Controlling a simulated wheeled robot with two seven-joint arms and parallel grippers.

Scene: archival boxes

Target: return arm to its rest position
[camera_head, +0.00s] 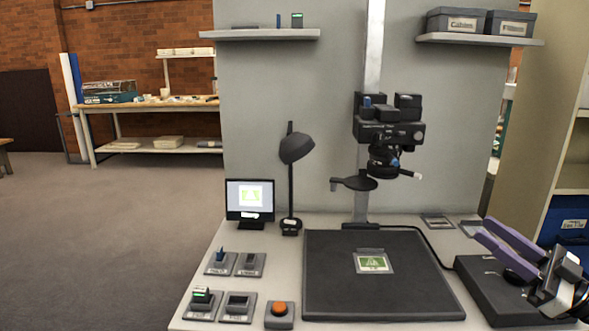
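My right gripper (482,230) comes in from the lower right edge. Its two purple fingers point up and left with a gap between them, and nothing shows in the gap. It hangs over or near a dark flat box (485,295) at the table's right; I cannot tell whether it touches. My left gripper is not in view. A copy stand holds a black camera unit (388,130) on a pale column. A small black arm with a round disc (355,183) sticks out to the left below the camera, apart from my gripper.
A green-and-white card (374,262) lies on the dark baseboard (340,300). A monitor (250,199), a desk lamp (297,148), several small holders and an orange button (279,309) stand at the left. Wall shelves (258,34) hang above. Floor at the left is clear.

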